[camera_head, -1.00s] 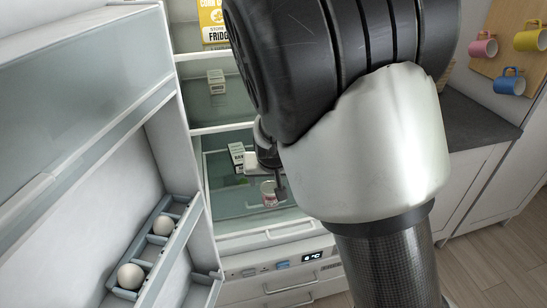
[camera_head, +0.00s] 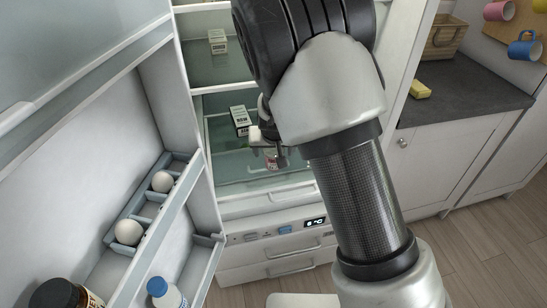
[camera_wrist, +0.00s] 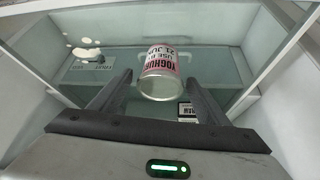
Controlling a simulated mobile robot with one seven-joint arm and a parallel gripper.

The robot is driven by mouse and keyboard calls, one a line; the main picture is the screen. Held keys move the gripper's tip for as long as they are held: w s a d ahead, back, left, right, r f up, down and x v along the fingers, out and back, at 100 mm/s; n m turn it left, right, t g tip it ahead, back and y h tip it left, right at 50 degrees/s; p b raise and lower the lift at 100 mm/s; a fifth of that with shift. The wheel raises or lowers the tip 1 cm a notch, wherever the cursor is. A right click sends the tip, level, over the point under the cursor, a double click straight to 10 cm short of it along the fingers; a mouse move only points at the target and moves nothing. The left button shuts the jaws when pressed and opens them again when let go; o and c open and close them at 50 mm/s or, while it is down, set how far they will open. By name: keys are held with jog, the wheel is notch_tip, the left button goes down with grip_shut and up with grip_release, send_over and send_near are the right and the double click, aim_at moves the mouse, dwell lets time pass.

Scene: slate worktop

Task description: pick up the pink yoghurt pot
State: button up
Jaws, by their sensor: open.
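In the head view the pot (camera_head: 274,162) is small and partly covered by my gripper (camera_head: 268,150), which is inside the fridge at the lower shelf.
A carton (camera_head: 241,120) stands on the lower shelf, left of my gripper. Another carton (camera_head: 217,41) is on the shelf above. The open fridge door holds eggs (camera_head: 128,232) and a bottle (camera_head: 166,293). A worktop (camera_head: 465,95) is at right.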

jog(key=shift+r, duration=0.1)
jog(key=c, duration=1.2)
